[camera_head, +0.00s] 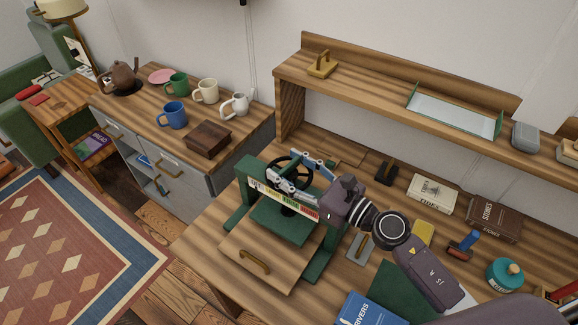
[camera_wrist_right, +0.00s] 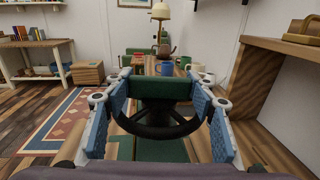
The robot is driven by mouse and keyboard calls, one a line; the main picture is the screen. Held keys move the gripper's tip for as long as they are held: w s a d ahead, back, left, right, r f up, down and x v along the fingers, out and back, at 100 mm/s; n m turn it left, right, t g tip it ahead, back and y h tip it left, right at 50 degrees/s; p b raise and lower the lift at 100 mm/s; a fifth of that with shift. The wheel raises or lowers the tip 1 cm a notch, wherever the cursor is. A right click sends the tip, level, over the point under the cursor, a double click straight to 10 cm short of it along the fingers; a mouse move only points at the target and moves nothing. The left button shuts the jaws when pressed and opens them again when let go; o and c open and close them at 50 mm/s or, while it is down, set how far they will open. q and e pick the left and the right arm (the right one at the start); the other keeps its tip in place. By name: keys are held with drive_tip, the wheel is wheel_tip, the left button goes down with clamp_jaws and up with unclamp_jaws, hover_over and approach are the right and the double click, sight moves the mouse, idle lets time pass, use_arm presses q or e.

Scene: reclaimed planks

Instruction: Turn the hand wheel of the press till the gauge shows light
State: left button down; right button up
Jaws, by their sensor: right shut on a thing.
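The green press (camera_head: 247,175) stands on the wooden bench, with a dark green plate under its crossbar. Its black hand wheel (camera_head: 283,162) lies flat on top; the wheel's near rim also shows in the right wrist view (camera_wrist_right: 160,131). My right gripper (camera_head: 294,170) reaches it from the right and is shut on the wheel, one finger on each side. The gauge strip (camera_head: 284,200) on the crossbar's front has white, yellow, green and red bands with small lettering. I cannot make out where its pointer stands. My left gripper is not in view.
Books (camera_head: 433,194), a blue-handled tool (camera_head: 463,244) and a teal jar (camera_head: 504,273) are to the right. A raised shelf (camera_head: 392,107) runs behind. Mugs (camera_head: 173,115) stand on the cabinet at left.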

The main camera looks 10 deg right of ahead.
drive_tip(key=shift+c, duration=1)
drive_tip(key=shift+r+m+t+h+p, duration=0.2)
drive_tip(key=shift+m+t+h+p, duration=0.25)
drive_tip(key=shift+p, duration=0.4)
drive_tip(key=m+t+h+p, duration=0.2)
drive_tip(key=h+p, duration=0.2)
drive_tip(key=shift+r+m, duration=0.1)
drive_tip(key=shift+m, duration=0.25)
drive_tip(key=shift+m+h+p, duration=0.3)
drive_tip(key=shift+m+h, duration=0.1)
drive_tip(key=shift+h, duration=0.05)
drive_tip(key=shift+f+m+t+h, duration=0.2)
drive_tip(key=shift+m+t+h, duration=0.15)
drive_tip(key=shift+m+h, duration=1.35)
drive_tip(key=shift+h, duration=1.1)
